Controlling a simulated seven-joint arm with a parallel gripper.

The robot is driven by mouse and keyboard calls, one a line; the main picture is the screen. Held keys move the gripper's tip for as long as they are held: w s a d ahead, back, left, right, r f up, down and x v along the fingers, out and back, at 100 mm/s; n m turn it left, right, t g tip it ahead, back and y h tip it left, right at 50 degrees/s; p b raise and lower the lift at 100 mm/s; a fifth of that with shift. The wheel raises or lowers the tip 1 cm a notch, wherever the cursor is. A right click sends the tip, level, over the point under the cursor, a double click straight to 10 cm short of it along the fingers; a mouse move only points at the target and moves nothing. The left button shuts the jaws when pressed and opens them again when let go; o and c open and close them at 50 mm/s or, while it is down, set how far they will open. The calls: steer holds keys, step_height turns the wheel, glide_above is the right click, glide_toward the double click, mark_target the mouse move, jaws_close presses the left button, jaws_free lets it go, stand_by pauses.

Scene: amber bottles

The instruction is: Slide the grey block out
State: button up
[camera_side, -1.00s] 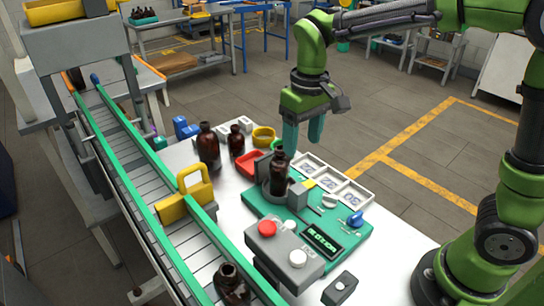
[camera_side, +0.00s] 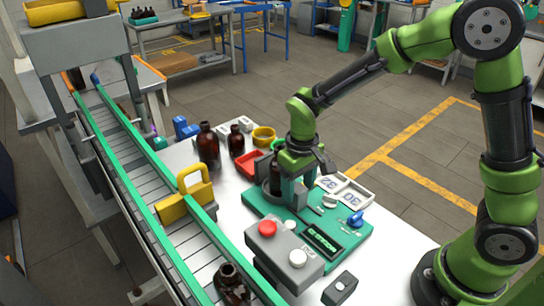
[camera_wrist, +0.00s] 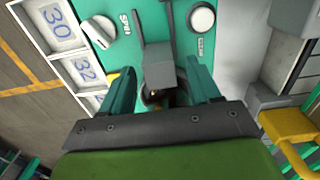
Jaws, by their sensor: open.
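The grey block (camera_side: 300,197) stands on the green base plate (camera_side: 335,245), beside the amber bottle (camera_side: 275,180). My gripper (camera_side: 297,190) is down at the block, and its teal fingers partly hide both block and bottle in the side view. In the wrist view the grey block (camera_wrist: 158,66) lies just beyond and between the two teal fingertips of my gripper (camera_wrist: 163,84). The fingers are apart, with a visible gap on each side of the block. A dark part of the bottle (camera_wrist: 158,98) shows low between the fingers.
White numbered trays (camera_side: 345,190) line the plate's far edge. A grey box with a red button (camera_side: 267,229) stands in front. Two amber bottles (camera_side: 208,147) and a red tray (camera_side: 248,164) are behind left. The conveyor (camera_side: 150,200) runs along the left.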

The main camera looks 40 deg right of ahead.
steer(key=shift+f, duration=1)
